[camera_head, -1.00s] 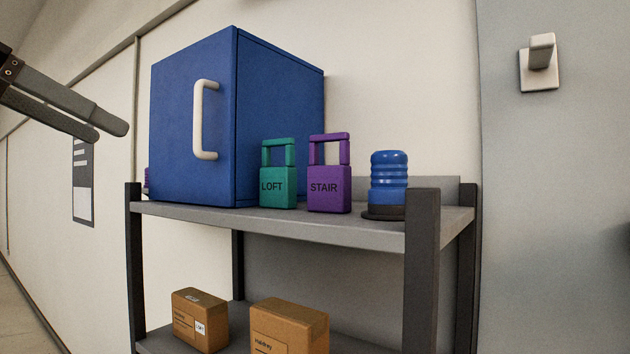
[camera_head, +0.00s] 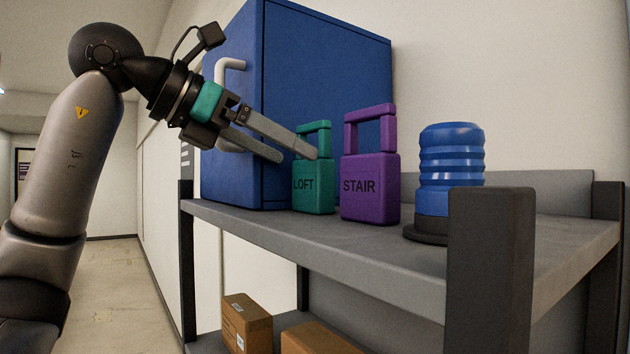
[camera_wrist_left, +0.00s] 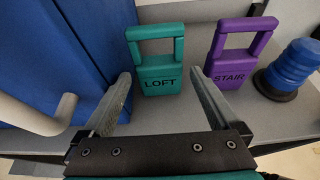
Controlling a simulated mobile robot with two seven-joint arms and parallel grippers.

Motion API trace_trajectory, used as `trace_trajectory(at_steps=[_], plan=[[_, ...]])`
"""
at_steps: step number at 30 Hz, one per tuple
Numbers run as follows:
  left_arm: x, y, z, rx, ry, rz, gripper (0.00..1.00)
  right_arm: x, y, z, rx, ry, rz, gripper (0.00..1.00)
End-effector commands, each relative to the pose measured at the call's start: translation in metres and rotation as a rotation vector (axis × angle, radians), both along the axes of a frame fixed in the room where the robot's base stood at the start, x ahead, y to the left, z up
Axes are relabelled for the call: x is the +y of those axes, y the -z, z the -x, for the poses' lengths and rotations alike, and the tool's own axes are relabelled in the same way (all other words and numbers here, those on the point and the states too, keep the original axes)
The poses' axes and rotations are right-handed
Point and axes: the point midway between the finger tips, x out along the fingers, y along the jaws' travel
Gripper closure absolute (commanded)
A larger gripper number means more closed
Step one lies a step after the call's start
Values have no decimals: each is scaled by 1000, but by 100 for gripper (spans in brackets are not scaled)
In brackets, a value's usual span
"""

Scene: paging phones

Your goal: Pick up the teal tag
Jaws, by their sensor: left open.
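The teal tag (camera_head: 314,186), marked LOFT, stands upright on the grey shelf, with a loop handle on top. My left gripper (camera_head: 300,155) is open and points at it from the left, in front of the blue cabinet. In the head view a finger overlaps the tag's upper part. In the left wrist view the teal tag (camera_wrist_left: 159,74) stands ahead, between and beyond the two open fingertips (camera_wrist_left: 160,80). Nothing is between the fingers near the palm. Whether a fingertip touches the tag I cannot tell. My right gripper is not in view.
A purple tag (camera_head: 370,188) marked STAIR stands close to the right of the teal one. A blue ribbed cylinder (camera_head: 450,165) on a dark base is further right. The blue cabinet (camera_head: 330,80) with a white handle (camera_head: 222,72) stands behind and left. Cardboard boxes (camera_head: 247,322) sit below.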

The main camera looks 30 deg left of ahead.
Motion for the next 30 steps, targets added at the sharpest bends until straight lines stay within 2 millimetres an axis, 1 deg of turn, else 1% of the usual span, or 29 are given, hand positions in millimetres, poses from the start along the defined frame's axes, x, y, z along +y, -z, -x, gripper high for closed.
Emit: trace_trajectory(at_steps=[1,3,11,19,22,28,29,30], plan=[[-4,5,-9,3,1,-2,5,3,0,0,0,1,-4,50],[-7,8,-17,3,1,-1,5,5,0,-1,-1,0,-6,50],[-14,16,-34,2,0,-1,5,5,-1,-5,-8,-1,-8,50],[-26,31,-66,1,1,0,5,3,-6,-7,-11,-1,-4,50],[-28,34,-71,0,-1,0,5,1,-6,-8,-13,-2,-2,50],[-28,34,-72,0,-2,-1,5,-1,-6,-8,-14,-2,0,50],[-28,34,-72,0,-2,-1,6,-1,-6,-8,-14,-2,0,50],[-28,34,-72,-1,-2,0,11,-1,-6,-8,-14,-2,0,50]])
